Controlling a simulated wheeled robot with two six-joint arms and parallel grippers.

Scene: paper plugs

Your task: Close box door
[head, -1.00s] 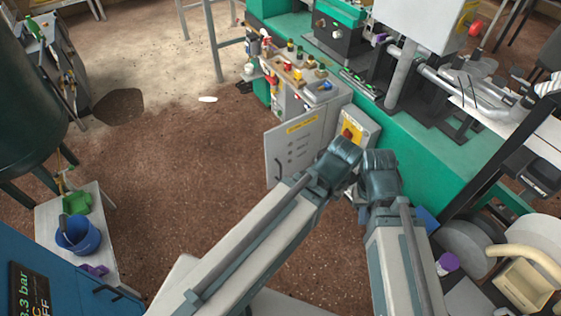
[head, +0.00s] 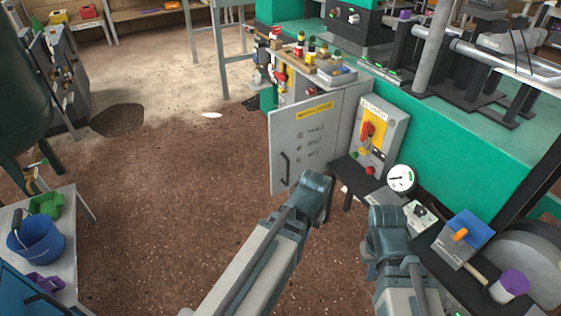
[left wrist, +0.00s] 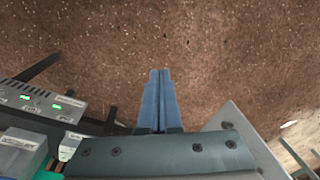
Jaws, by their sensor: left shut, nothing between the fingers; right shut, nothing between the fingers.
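The box door (head: 305,150) is a flat grey panel with a yellow label and a dark handle near its lower left edge. In the head view it stands open, swung out from the grey box (head: 288,84) beside the green machine. My left gripper (left wrist: 158,100) is shut and empty in the left wrist view, pointing over the brown floor. In the head view its arm ends just right of the door's lower edge, and its fingers are hidden. My right gripper (head: 390,222) is shut and empty, right of the left one, near the dark bench; its fingertips are hard to make out.
Right of the door stands a panel with a red and yellow switch (head: 376,135). Brown floor (head: 170,200) left of the door is free.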

